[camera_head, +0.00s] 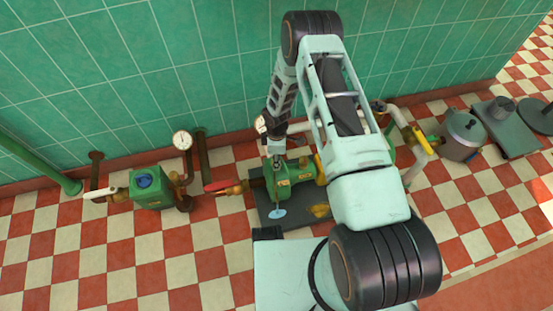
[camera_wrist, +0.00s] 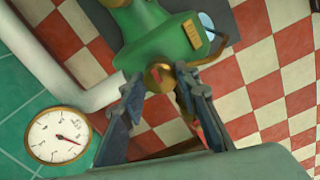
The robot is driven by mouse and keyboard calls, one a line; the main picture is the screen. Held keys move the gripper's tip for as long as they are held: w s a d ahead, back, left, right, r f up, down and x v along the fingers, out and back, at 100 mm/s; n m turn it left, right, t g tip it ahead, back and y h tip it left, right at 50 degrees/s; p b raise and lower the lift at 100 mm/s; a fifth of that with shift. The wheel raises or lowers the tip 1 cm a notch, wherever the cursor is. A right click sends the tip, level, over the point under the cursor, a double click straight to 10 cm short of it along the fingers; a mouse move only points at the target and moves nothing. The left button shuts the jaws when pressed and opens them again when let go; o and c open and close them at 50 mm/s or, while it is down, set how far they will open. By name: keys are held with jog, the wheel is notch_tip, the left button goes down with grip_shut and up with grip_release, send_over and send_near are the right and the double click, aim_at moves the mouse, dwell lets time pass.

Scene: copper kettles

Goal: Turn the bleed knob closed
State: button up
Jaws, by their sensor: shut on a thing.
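The bleed knob (camera_wrist: 159,77) is a small round brass knob on the green pump body (camera_wrist: 165,42) in the wrist view. My gripper (camera_wrist: 161,80) has one finger on each side of the knob and is shut on it. The knob's front stays visible between the fingertips. In the head view my gripper (camera_head: 277,152) points down at the green pump (camera_head: 298,180), and the knob itself cannot be made out there. How far the knob is turned cannot be told.
A white-faced gauge (camera_wrist: 59,135) is left of my fingers. A pale blue disc (camera_head: 279,213) lies at the dark base plate's (camera_head: 268,219) front. A red-handled valve (camera_head: 222,186) and second green unit (camera_head: 151,188) are left; a yellow-handled valve (camera_head: 421,140) and grey pot (camera_head: 463,135) are right.

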jog(key=m+b, duration=0.2)
jog(key=m, duration=0.2)
jog(key=shift+f, duration=0.1)
jog(key=m+b, duration=0.1)
jog(key=m, duration=0.3)
jog(key=shift+m, duration=0.3)
jog(key=m+b, duration=0.1)
jog(key=m, duration=0.3)
jog(key=m+b, duration=0.1)
jog(key=m, duration=0.4)
jog(key=shift+m, duration=0.3)
jog(key=o, duration=1.2)
jog(key=shift+c, duration=0.2)
jog(key=shift+r, duration=0.25)
